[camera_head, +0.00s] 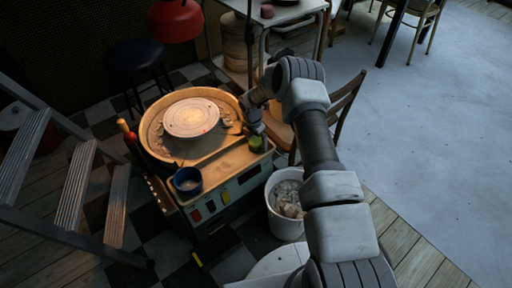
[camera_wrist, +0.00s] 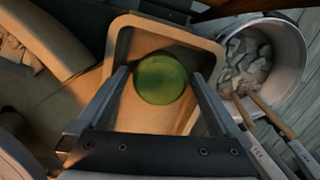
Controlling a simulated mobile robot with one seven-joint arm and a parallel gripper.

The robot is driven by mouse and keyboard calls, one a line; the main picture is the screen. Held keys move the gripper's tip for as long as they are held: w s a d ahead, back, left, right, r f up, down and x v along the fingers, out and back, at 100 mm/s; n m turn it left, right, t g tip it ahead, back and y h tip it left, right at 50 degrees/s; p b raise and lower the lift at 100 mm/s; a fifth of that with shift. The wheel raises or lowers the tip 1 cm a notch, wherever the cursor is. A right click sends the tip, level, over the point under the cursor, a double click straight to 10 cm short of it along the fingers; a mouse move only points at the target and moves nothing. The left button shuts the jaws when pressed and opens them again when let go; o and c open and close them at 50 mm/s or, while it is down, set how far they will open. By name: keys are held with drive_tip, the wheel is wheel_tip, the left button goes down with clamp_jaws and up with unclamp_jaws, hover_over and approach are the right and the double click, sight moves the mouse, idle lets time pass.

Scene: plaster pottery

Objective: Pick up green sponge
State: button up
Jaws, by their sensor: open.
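The green sponge (camera_wrist: 160,78) is round and lies on the tan tray end of the pottery wheel, seen from above in the wrist view. In the head view the sponge (camera_head: 257,143) is a small green patch at the tray's right end, partly covered by my gripper. My gripper (camera_wrist: 158,84) is open. Its two fingers stand to the left and right of the sponge in the wrist view, and I see no clear contact. In the head view my gripper (camera_head: 254,126) is right over the tray's right end.
The pottery wheel (camera_head: 192,117) stands in its basin. A dark blue cup (camera_head: 187,181) sits on the tray's left end. A white bucket of scraps (camera_head: 285,217) stands on the floor below the tray. A wooden chair (camera_head: 345,105) is behind my arm. Wooden steps (camera_head: 78,183) stand at left.

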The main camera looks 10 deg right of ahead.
sight(256, 141)
drive_tip(key=shift+d+f, duration=0.1)
drive_tip(key=shift+f, duration=0.35)
drive_tip(key=shift+r, duration=0.1)
drive_tip(key=c, duration=1.2)
wheel_tip(256, 141, up, 10)
drive_tip(key=p, duration=0.3)
drive_tip(key=shift+p, duration=0.3)
drive_tip(key=shift+c, duration=0.2)
drive_tip(key=o, duration=0.8)
drive_tip(key=c, duration=0.7)
